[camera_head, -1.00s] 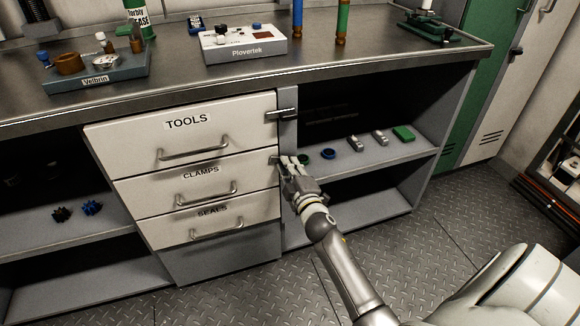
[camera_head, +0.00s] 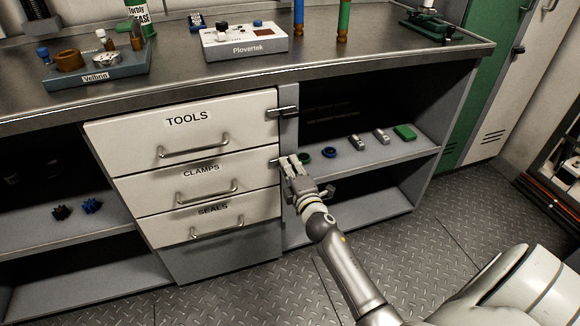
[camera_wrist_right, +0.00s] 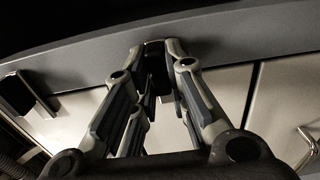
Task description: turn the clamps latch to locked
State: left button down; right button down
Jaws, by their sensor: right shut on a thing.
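The CLAMPS drawer (camera_head: 160,190) is the middle one of three white drawers and appears closed. A small metal part of its latch (camera_head: 273,161) shows at the drawer's upper right edge; my fingers hide the rest, so its angle is unclear. My right gripper (camera_head: 288,161) is at this latch, against the grey post. In the right wrist view its fingers (camera_wrist_right: 155,52) converge and are shut on the dark latch piece between their tips. My left gripper is not in view.
The TOOLS drawer (camera_head: 240,125) above has its latch (camera_head: 283,112) lying across the post. The SEALS drawer (camera_head: 150,231) is below. Right of the post, an open shelf (camera_head: 345,171) holds rings, metal parts and a green block (camera_head: 405,132). The worktop (camera_head: 340,62) overhangs the drawers.

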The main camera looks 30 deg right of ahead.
jog(key=shift+f, duration=0.1)
jog(key=c, duration=1.4)
grip_release()
jog(key=shift+c, duration=0.2)
jog(key=v, duration=1.2)
jog(key=shift+s+d, duration=0.1)
